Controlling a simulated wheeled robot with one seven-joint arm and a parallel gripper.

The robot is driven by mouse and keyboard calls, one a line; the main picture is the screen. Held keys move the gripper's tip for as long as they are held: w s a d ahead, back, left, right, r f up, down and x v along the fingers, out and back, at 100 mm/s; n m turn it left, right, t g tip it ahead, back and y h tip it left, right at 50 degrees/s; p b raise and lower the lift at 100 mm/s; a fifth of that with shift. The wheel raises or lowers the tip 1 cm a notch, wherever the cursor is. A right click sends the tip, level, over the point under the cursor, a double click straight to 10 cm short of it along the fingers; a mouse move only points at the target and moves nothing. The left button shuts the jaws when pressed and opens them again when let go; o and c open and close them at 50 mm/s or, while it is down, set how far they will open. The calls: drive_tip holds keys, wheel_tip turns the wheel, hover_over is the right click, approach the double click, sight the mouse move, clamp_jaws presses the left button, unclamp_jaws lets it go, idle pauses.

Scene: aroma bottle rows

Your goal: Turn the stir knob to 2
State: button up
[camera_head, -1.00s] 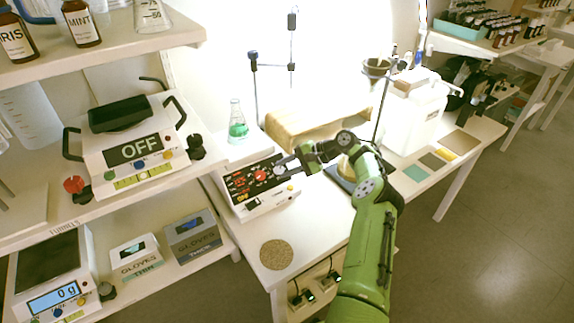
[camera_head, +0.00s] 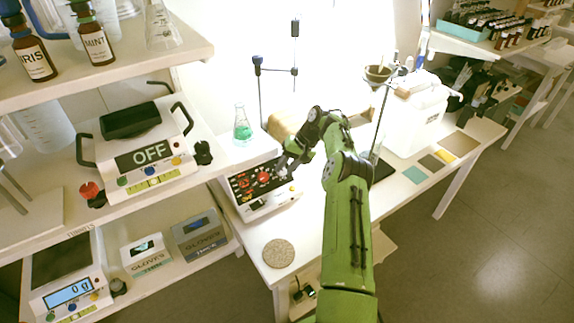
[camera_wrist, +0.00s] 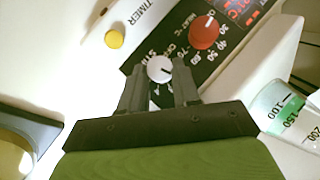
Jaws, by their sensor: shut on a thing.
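The stirrer hotplate (camera_head: 236,203) stands on the bench with its black panel facing front. In the wrist view the white stir knob (camera_wrist: 159,69) sits beside the printed words STIR and OFF. My gripper (camera_wrist: 160,78) is shut on this knob, one finger on each side of it. The knob's setting is too small to tell, and the fingers partly hide its scale. The red heat knob (camera_wrist: 204,33) is to the right of the stir knob.
A flask with green liquid (camera_head: 242,131) stands at the hotplate's top; it shows close at right in the wrist view (camera_wrist: 285,110). A yellow button (camera_wrist: 114,39) is left of the knob. A round cork mat (camera_head: 278,253) lies in front. Shelves with scales (camera_head: 140,157) stand left.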

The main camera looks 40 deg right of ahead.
idle(0.5)
drive_tip(key=o, duration=1.1)
drive_tip(key=shift+c, duration=0.2)
drive_tip(key=p+v, duration=1)
drive_tip(key=v, duration=0.5)
drive_tip(key=shift+r, duration=0.45)
drive_tip(key=shift+a, duration=0.15)
